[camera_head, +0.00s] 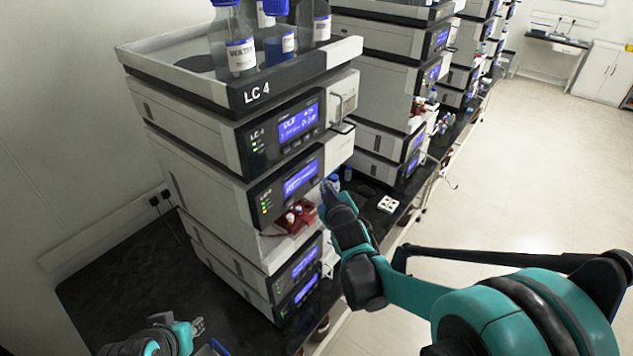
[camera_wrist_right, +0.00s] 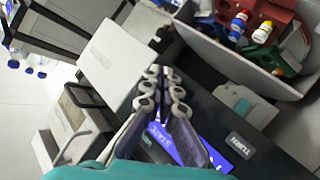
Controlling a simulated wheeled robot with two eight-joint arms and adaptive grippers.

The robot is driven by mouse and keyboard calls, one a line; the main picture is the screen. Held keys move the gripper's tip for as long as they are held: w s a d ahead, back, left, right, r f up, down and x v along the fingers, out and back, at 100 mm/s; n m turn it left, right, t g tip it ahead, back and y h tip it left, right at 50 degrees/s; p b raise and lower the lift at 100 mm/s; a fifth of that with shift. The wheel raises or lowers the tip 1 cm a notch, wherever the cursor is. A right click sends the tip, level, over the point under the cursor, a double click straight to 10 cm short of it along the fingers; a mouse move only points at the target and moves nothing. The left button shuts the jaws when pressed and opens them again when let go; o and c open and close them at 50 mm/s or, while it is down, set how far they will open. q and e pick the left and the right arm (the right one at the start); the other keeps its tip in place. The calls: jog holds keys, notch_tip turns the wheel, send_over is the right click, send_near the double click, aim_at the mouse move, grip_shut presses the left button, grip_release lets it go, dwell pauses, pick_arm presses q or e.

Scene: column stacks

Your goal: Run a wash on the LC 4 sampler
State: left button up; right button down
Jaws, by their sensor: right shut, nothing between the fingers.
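The LC 4 stack (camera_head: 200,120) stands on the left of the head view. Its upper module has a lit blue screen (camera_head: 298,122). The module below, which looks like the sampler, has a lit screen (camera_head: 301,178) and a row of small lights. Its open bay holds a red rack (camera_head: 292,219) with small vials. My right gripper (camera_head: 327,187) is shut and empty, close to the right edge of that lower front. In the wrist view its fingers (camera_wrist_right: 161,73) are together over a lit screen (camera_wrist_right: 170,143); contact cannot be told. My left gripper (camera_head: 198,327) is low at the left, its jaws unclear.
Bottles with blue caps (camera_head: 236,45) stand in the tray on top. A metal handle (camera_head: 345,116) juts from the upper module's right side. More stacks (camera_head: 390,70) line the black bench behind. The floor (camera_head: 540,150) on the right is clear.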

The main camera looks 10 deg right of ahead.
jog(key=shift+s+d, duration=0.8)
jog(key=shift+s, duration=0.15)
jog(key=shift+s+d, duration=0.75)
jog(key=shift+s, duration=0.2)
jog(key=shift+f, duration=0.1)
jog(key=s+a+f+m+g+b, duration=0.1)
jog(key=s+f+g+b, duration=0.1)
jog(key=s+f+b, duration=0.6)
jog(key=s+a+f+m+g+b, duration=0.1)
jog(key=s+f+m+g+b, duration=0.1)
jog(key=s+f+b, duration=0.6)
jog(key=s+a+f+m+g+y+b, duration=0.1)
jog(key=s+a+f+g+b, duration=0.1)
jog(key=s+f+b, duration=0.6)
notch_tip(320, 180, down, 10)
jog(key=g+b, duration=0.1)
jog(key=b, duration=0.4)
jog(key=shift+s+m+g, duration=0.3)
jog(key=shift+s, duration=0.05)
jog(key=shift+a, duration=0.1)
